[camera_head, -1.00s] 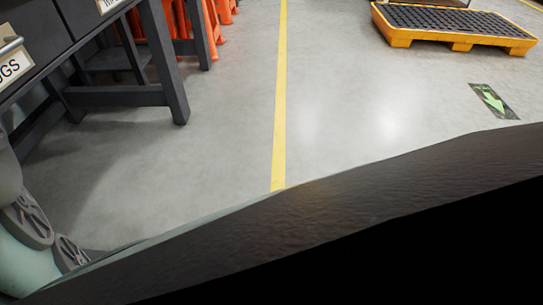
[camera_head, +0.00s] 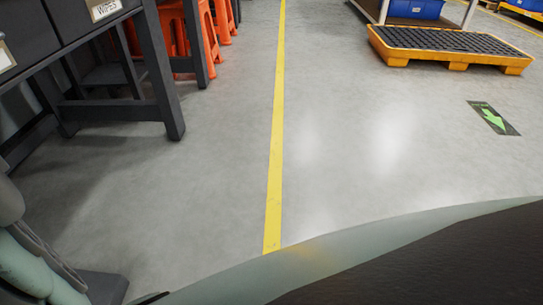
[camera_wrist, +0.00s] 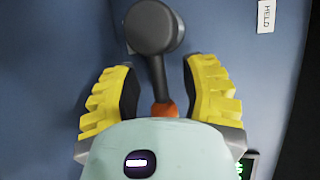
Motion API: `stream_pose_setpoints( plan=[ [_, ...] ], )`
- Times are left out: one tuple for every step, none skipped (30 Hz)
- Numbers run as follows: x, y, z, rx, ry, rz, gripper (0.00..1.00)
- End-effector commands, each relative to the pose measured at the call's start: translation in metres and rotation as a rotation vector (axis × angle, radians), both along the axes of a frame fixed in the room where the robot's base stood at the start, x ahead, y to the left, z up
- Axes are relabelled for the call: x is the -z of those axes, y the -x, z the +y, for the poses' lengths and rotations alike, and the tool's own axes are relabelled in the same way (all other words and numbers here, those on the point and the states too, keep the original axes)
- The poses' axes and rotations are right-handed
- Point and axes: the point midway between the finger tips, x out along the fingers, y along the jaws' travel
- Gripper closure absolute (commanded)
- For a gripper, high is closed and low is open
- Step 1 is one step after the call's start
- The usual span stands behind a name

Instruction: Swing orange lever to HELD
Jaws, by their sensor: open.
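The lever shows in the wrist view: a dark grey round hub (camera_wrist: 152,27), a dark shaft running down from it, and an orange end (camera_wrist: 165,109). The shaft slants slightly right on its way down. A white HELD label (camera_wrist: 266,16) is on the blue panel (camera_wrist: 225,35), above and right of the lever. My gripper (camera_wrist: 161,75) is open, with one yellow finger on each side of the shaft and gaps on both sides. The orange end sits low between the fingers, partly hidden by my gripper's body. The lever and panel are not in the head view.
The head view shows a dark bench (camera_head: 150,62) at left, orange stools (camera_head: 187,35) behind it, and a yellow spill pallet (camera_head: 455,48) at upper right. A yellow line (camera_head: 276,130) crosses clear grey floor. A green display (camera_wrist: 243,168) shows low in the wrist view.

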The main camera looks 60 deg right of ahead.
Motion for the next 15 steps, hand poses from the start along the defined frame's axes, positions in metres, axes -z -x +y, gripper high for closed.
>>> stream_pose_setpoints(
  plan=[
    [0.001, -0.0016, 0.0026, -0.001, 0.0, -0.002, 0.57],
    [0.001, -0.0024, 0.0033, 0.0, 0.0, -0.002, 0.57],
    [0.0009, -0.0031, 0.0041, 0.001, 0.001, -0.002, 0.57],
    [0.0008, -0.0035, 0.0043, 0.001, 0.001, -0.002, 0.57],
    [0.0007, -0.0038, 0.0045, 0.002, 0.001, -0.002, 0.57],
    [0.0007, -0.0038, 0.0048, 0.002, 0.001, -0.002, 0.57],
    [0.0006, -0.0039, 0.0047, 0.002, 0.001, -0.002, 0.57],
    [0.0006, -0.0038, 0.0048, 0.002, 0.002, -0.001, 0.57],
    [0.0006, -0.0037, 0.0046, 0.002, 0.002, -0.001, 0.57],
    [0.0006, -0.0037, 0.0046, 0.002, 0.002, -0.001, 0.57],
    [0.0006, -0.0036, 0.0045, 0.002, 0.002, -0.001, 0.57],
    [0.0006, -0.0036, 0.0045, 0.002, 0.002, -0.001, 0.57],
    [0.0007, -0.0036, 0.0045, 0.002, 0.002, -0.001, 0.53],
    [0.0007, -0.0036, 0.0045, 0.002, 0.002, -0.001, 0.56],
    [0.0007, -0.0036, 0.0044, 0.002, 0.002, -0.001, 0.61]
  ],
)
